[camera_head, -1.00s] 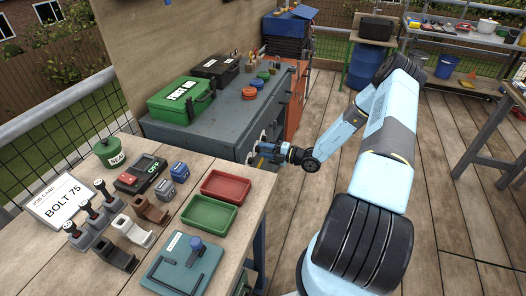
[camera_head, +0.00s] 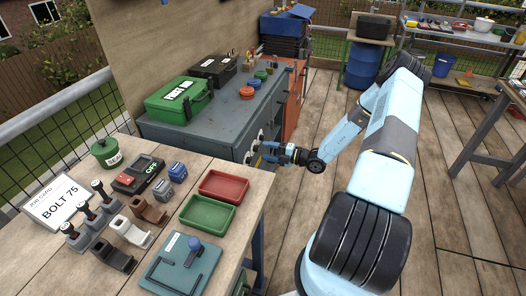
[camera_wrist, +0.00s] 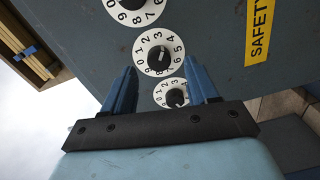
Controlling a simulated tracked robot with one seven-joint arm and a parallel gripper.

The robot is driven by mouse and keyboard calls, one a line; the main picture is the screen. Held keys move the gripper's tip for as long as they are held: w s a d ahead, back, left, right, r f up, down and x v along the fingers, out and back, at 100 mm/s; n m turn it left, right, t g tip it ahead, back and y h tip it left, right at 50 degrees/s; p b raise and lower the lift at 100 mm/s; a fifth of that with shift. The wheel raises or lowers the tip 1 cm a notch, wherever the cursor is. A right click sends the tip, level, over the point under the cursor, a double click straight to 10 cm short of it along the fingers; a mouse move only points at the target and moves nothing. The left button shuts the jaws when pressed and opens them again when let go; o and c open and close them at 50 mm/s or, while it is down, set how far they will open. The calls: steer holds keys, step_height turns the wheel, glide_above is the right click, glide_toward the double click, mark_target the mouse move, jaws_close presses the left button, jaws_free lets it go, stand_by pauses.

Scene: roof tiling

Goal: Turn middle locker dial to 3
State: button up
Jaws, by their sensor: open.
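Three round white number dials with black centre knobs show on the grey locker face in the wrist view. The middle dial (camera_wrist: 158,53) lies just beyond my fingertips, its knob roughly between their lines. One dial (camera_wrist: 133,8) is cut off at the top edge. Another dial (camera_wrist: 171,93) shows between my fingers, its lower part hidden behind my gripper's palm. My gripper (camera_wrist: 160,66) is open, with nothing between its blue fingers at the tips. In the head view my gripper (camera_head: 262,152) is at the locker's dial side, and the dials are small and partly hidden there.
A grey locker bench (camera_head: 200,128) carries a green first aid box (camera_head: 178,100). The near workbench (camera_head: 225,250) holds a red tray (camera_head: 223,184), a green tray (camera_head: 207,213) and several tools. A yellow safety label (camera_wrist: 259,30) is right of the dials. Open deck lies right of my arm.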

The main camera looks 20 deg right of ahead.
steer(key=v, duration=1.1)
steer(key=shift+f, duration=0.1)
